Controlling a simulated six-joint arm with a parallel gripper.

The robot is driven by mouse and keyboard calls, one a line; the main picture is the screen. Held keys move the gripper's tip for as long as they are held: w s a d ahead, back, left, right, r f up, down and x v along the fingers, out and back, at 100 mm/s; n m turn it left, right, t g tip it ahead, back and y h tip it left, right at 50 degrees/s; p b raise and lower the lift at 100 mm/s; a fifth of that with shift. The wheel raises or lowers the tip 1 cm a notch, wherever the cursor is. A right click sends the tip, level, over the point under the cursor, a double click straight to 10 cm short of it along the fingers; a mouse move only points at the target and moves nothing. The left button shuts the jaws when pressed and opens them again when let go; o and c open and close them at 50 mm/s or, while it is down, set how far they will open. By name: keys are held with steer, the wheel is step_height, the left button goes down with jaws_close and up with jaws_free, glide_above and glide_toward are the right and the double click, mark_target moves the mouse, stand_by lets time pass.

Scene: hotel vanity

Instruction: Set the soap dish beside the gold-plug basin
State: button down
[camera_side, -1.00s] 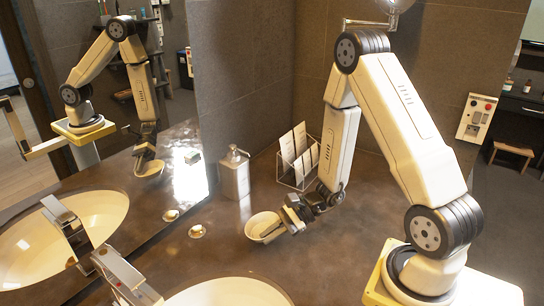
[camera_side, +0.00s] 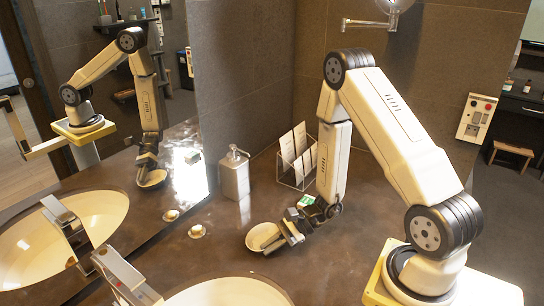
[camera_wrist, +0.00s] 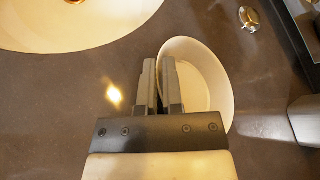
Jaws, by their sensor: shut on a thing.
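The soap dish, a cream oval bowl (camera_side: 262,237), is at the tips of my gripper (camera_side: 286,233) over the dark counter. In the wrist view my gripper (camera_wrist: 159,66) is shut on the left rim of the soap dish (camera_wrist: 207,88). I cannot tell whether the dish touches the counter. The cream basin (camera_wrist: 60,32) is at the upper left of the wrist view, and its gold plug (camera_wrist: 75,1) is cut by the top edge. In the side view the basin (camera_side: 225,293) shows at the bottom edge, with its plug out of view.
A metal faucet (camera_side: 124,276) stands left of the basin. A small round metal fitting (camera_side: 197,231) is on the counter left of the dish. A soap dispenser (camera_side: 234,174) and a clear card rack (camera_side: 296,160) stand behind. A mirror fills the left side.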

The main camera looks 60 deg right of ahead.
steer(key=shift+f, duration=0.1)
steer(key=c, duration=0.8)
jaws_free()
steer(key=shift+s+d+r, duration=0.15)
steer(key=shift+d+r, duration=0.15)
steer(key=shift+v, duration=5.6)
steer(key=shift+s+a, duration=0.1)
